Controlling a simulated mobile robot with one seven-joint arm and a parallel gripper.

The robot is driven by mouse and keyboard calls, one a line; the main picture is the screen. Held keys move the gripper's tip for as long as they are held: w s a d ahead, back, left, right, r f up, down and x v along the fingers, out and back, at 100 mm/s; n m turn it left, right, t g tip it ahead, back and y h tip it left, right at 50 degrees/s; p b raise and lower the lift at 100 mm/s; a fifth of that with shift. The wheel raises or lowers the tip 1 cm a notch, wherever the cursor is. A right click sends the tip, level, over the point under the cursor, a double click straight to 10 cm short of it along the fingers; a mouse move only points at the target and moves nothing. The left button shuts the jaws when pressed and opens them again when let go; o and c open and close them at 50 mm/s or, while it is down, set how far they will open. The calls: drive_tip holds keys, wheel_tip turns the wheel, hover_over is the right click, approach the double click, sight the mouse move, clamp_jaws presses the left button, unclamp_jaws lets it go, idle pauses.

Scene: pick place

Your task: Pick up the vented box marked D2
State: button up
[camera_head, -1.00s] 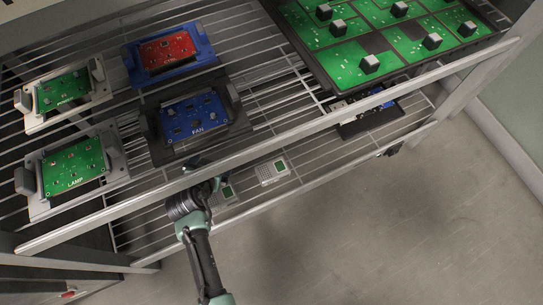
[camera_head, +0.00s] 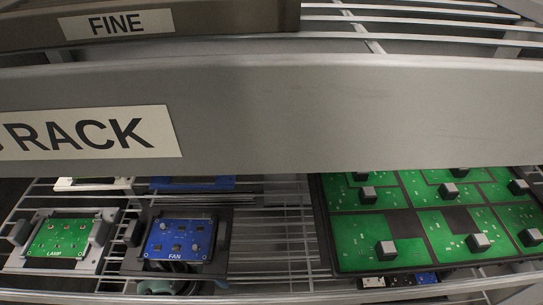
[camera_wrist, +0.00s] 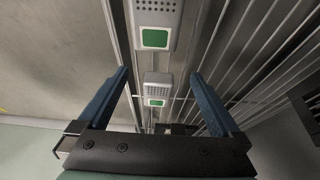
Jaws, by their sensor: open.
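Two pale grey boxes with vent holes and a green square each show in the wrist view. One vented box (camera_wrist: 157,88) lies in the gap between my fingers as seen from the wrist. The other vented box (camera_wrist: 157,25) is at the top edge, partly cut off. I cannot read a D2 mark on either. My gripper (camera_wrist: 160,76) is open, its two blue fingers spread, with nothing held. The distance from the fingers to the nearer box is hard to judge. In the head view the boxes are hidden, and only a bit of my arm shows under the shelf.
A wire shelf holds a LAMP board (camera_head: 62,236), a FAN board (camera_head: 180,239) and a dark tray (camera_head: 322,232) of green boards. A thick grey beam with a RACK label (camera_head: 88,133) crosses the head view. Shelf wires (camera_wrist: 262,55) run right of the boxes.

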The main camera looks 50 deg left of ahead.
drive_tip(key=w+d, duration=0.3)
drive_tip(key=w+d+b, duration=0.1)
drive_tip(key=w+d, duration=0.2)
drive_tip(key=shift+w+f, duration=0.1)
drive_tip(key=shift+w, duration=0.3)
drive_tip(key=b+x, duration=0.5)
drive_tip(key=shift+c, duration=0.3)
drive_tip(key=c, duration=1.4)
